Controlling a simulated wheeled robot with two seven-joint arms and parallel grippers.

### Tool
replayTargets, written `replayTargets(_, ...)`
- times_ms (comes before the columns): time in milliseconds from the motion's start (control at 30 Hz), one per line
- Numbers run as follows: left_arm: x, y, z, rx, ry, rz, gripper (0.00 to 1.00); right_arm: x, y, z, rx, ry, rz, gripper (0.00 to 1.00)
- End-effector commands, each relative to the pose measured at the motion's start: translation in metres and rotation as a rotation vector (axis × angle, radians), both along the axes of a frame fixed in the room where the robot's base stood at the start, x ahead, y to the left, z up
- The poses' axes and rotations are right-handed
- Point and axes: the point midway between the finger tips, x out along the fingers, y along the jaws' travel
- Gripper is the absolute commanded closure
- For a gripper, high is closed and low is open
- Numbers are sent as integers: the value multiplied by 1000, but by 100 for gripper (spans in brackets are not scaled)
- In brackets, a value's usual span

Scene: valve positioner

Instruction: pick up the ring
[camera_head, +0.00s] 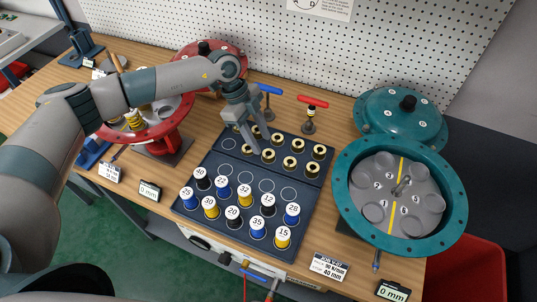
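Several small black-and-gold rings stand in two rows on the upper part of a dark tray (228,144); one is the ring (268,156) in the front row and another is the ring (319,151) at the far right. My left gripper (262,145) reaches down over the left part of these rows, its fingers pointing at the tray among the rings. The fingers partly hide rings there. I cannot tell whether a ring is between them. My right gripper is not in view.
Numbered blue, yellow and black spools (233,212) stand on the tray's near part. A teal round housing (343,205) is at right, its teal lid (385,107) behind. A red housing (165,130) is at left. Red-handled (310,123) and blue-handled tools stand behind the tray.

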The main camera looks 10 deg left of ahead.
Motion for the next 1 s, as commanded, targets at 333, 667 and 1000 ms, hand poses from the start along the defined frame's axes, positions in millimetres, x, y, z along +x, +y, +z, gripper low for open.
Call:
replayTargets(333, -3, -17, -31, 0, 4, -1, 61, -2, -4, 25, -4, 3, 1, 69)
replayTargets(667, -3, -22, -45, -2, 0, -1, 61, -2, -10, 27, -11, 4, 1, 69)
replayTargets(1000, -3, -22, -44, -2, 0, -1, 66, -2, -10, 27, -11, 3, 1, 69)
